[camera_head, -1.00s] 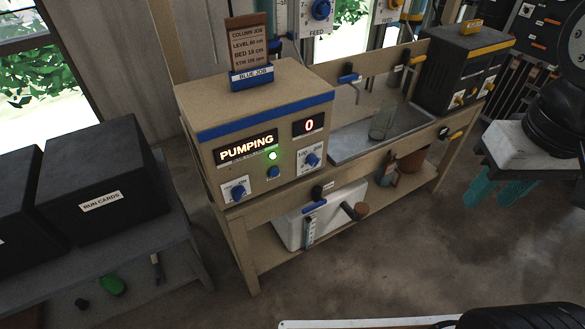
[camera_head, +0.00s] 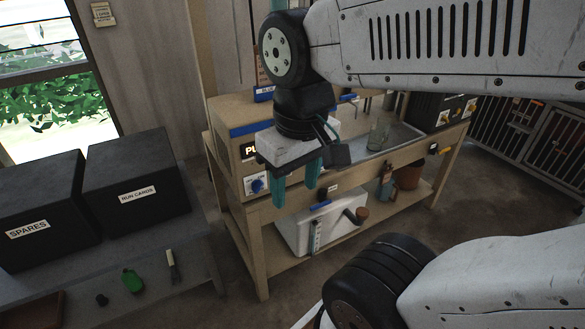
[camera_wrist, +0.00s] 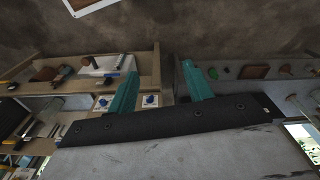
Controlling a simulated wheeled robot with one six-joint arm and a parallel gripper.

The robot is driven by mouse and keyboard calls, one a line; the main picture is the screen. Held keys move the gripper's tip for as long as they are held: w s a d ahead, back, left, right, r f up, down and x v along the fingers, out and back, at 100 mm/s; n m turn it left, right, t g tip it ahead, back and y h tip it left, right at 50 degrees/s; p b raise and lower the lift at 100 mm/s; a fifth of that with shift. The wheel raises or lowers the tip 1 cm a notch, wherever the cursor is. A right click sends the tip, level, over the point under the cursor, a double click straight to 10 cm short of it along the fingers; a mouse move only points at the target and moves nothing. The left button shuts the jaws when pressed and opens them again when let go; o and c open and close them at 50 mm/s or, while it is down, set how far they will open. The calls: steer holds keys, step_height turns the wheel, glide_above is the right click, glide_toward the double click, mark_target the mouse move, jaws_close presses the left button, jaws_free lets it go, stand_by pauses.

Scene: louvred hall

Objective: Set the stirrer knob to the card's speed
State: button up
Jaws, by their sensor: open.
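The tan control box (camera_head: 228,112) with a blue stripe stands on the bench. My arm and gripper (camera_head: 296,192) hide most of its front; only a bit of its lit display (camera_head: 249,151) shows. Which is the stirrer's cannot be read. My gripper is open and empty, apart from the knobs. The brown job card (camera_head: 261,68) is mostly hidden behind my arm.
A glass beaker (camera_head: 379,134) stands in the bench's grey tray. A white tank (camera_head: 300,232) sits on the lower shelf. At left, black boxes marked SPARES (camera_head: 45,215) and RUN CARDS (camera_head: 140,185) stand on a grey table. Floor in front is clear.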

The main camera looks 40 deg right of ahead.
steer(key=w+d+f+n+t+h, duration=0.15)
steer(key=w+d+f+n, duration=0.25)
steer(key=d+f, duration=0.85)
steer(key=w+d+f+n+t, duration=0.2)
steer(key=w+d+f+n, duration=0.15)
steer(key=d+f, duration=0.9)
steer(key=w+d+f+n+t+h, duration=0.1)
steer(key=w+d+f+n+t, duration=0.2)
steer(key=d+f, duration=0.9)
steer(key=w+a+r+n+t+h, duration=0.2)
steer(key=w+r+n+t, duration=0.45)
steer(key=n+t, duration=0.6)
steer(key=w+d+n+g, duration=0.2)
steer(key=w, duration=0.7)
steer(key=shift+r, duration=0.4)
steer(key=shift+d+y, duration=0.1)
steer(key=shift+y, duration=0.15)
